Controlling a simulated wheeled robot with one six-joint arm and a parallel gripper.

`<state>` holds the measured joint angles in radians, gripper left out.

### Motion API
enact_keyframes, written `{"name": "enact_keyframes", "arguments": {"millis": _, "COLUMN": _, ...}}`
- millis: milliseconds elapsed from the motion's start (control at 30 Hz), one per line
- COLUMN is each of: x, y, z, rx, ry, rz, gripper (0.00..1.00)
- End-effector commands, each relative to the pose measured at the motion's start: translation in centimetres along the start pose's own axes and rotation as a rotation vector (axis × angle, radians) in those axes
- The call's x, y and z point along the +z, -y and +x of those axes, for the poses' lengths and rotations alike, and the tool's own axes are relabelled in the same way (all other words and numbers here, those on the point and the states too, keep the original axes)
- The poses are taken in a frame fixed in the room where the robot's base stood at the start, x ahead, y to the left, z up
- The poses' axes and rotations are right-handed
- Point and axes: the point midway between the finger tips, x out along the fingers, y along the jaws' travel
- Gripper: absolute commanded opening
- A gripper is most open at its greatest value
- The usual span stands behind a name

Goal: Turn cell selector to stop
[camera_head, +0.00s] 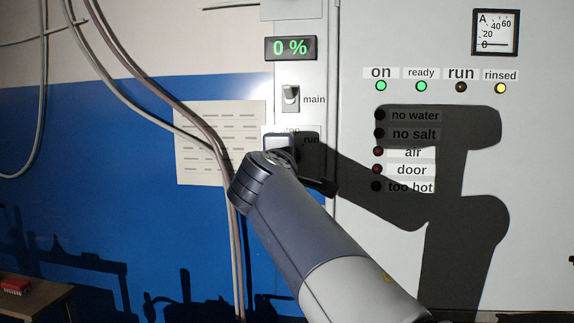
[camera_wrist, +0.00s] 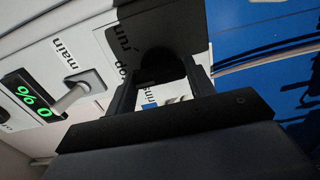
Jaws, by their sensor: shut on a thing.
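The cell selector (camera_wrist: 158,66) is a dark knob on the white cabinet front, seen in the wrist view with the labels "stop", "run" and "rinse" around it. Its pointing direction is hard to make out in the shadow. My gripper (camera_wrist: 162,76) is at the knob, with one finger on each side, shut on it. In the head view my gripper (camera_head: 281,142) is at the selector's label plate, just below the main switch. My arm hides the knob and most of the plate there; only "run" and part of "stop" show.
Above is the main switch (camera_head: 291,98), also in the wrist view (camera_wrist: 76,94), and a display (camera_head: 290,48) reading 0 %. The lamps "on" (camera_head: 381,86), "ready" and "rinsed" are lit; "run" (camera_head: 461,87) is dark. Cables (camera_head: 160,110) hang left. The meter (camera_head: 495,32) reads near zero.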

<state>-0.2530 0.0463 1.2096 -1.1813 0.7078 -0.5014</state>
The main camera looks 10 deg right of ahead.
Motion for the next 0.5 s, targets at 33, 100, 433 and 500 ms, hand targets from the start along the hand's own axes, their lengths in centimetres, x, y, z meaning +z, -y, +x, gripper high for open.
{"name": "enact_keyframes", "arguments": {"millis": 33, "x": 0.0, "y": 0.15, "z": 0.03, "rx": -0.003, "ry": 0.001, "rz": 0.004, "gripper": 0.28}}
{"name": "enact_keyframes", "arguments": {"millis": 100, "x": 0.0, "y": 0.12, "z": 0.03, "rx": -0.003, "ry": 0.001, "rz": 0.007, "gripper": 0.28}}
{"name": "enact_keyframes", "arguments": {"millis": 433, "x": 0.0, "y": 0.11, "z": 0.04, "rx": -0.003, "ry": 0.001, "rz": 0.006, "gripper": 0.52}}
{"name": "enact_keyframes", "arguments": {"millis": 500, "x": -0.01, "y": 0.11, "z": 0.04, "rx": -0.003, "ry": 0.001, "rz": 0.006, "gripper": 0.58}}
